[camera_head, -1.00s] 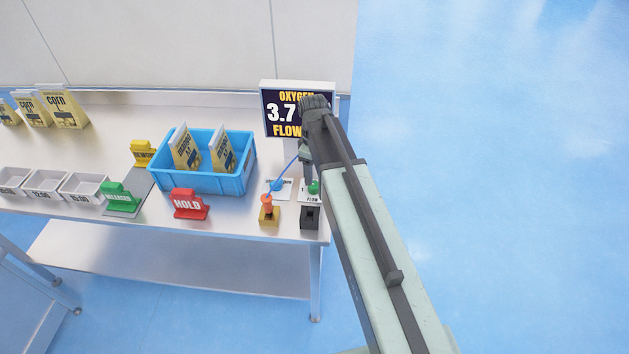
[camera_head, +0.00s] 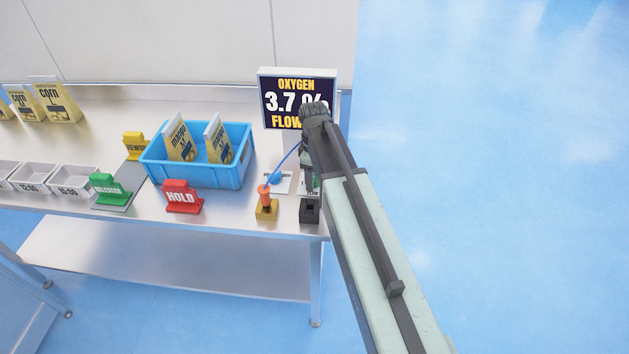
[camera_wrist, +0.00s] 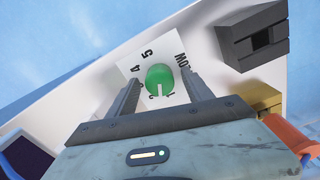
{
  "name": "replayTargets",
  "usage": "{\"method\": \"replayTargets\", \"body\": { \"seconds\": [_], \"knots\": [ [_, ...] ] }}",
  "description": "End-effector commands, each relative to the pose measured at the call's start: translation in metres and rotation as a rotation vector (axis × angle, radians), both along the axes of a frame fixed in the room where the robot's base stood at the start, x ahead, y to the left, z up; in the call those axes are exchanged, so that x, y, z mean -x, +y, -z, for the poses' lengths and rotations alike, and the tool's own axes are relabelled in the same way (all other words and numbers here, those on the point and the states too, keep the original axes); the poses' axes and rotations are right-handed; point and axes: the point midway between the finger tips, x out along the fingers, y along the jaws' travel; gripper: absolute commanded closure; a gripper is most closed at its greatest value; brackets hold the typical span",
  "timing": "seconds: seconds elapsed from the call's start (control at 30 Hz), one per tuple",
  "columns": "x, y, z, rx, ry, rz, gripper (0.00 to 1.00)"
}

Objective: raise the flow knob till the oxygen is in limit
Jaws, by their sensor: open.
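The green flow knob (camera_wrist: 160,78) sits on a white plate (camera_wrist: 133,62) with printed numbers; 5 and 4 are readable. Its white pointer mark faces the bottom of the wrist picture, towards my gripper's body. My gripper (camera_wrist: 161,86) is open, with one finger on each side of the knob; I cannot tell whether they touch it. In the head view my gripper (camera_head: 309,184) is over the knob and hides most of it. The oxygen display (camera_head: 285,102) reads OXYGEN 3.7 %; its FLOW line is partly hidden by my arm.
An orange-handled tool (camera_head: 264,196) stands in a yellow holder, beside a black block (camera_head: 309,211) near the table's front edge. A blue bin (camera_head: 200,180) holds pouches. A red HOLD sign (camera_head: 182,197) stands in front of it. Open floor lies right of the table.

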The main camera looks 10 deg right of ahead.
Motion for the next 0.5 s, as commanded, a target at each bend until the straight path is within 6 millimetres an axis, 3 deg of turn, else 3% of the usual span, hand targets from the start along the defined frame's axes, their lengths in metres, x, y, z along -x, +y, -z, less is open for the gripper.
{"method": "replayTargets", "body": {
  "seconds": [0.07,0.1,0.3,0.5],
  "knots": [
    [0.0,-0.0002,-0.0013,0.0,0.0,0.0,0.41],
    [0.0,-0.0003,-0.0013,0.0,0.0,0.0,0.46],
    [0.0001,-0.0005,-0.0013,0.0,0.0,0.001,1.0],
    [0.0,-0.0007,-0.0013,0.0,0.0,0.011,1.0]
  ]
}}
